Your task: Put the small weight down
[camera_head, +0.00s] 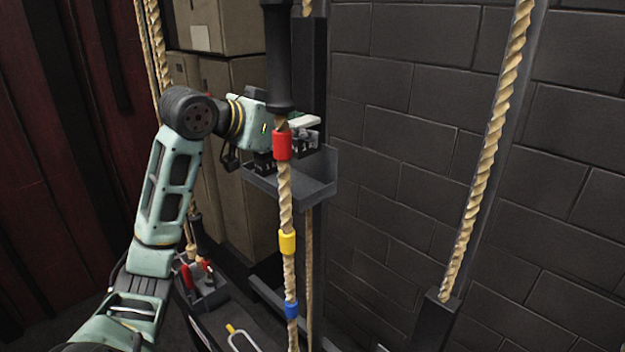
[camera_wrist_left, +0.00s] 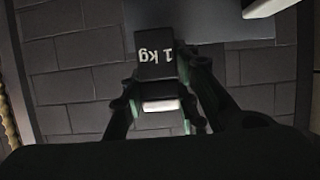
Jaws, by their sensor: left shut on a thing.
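The small weight (camera_wrist_left: 155,52) is a black block marked "1 kg", which reads upside down in the left wrist view. My left gripper (camera_wrist_left: 158,85) is shut on it, with a finger on each side. In the head view my left gripper (camera_head: 300,136) is at the grey metal tray (camera_head: 322,188), partly behind a rope with coloured bands. Dark blocks (camera_head: 263,162) show at the tray's left part. I cannot tell whether the held weight touches the tray. My right gripper is not in view.
The rope with red, yellow and blue bands (camera_head: 287,242) hangs in front of the tray. Another thick rope (camera_head: 490,150) runs down at the right. Cardboard boxes (camera_head: 228,100) stand behind my arm. A dark brick wall (camera_head: 420,130) is behind the tray.

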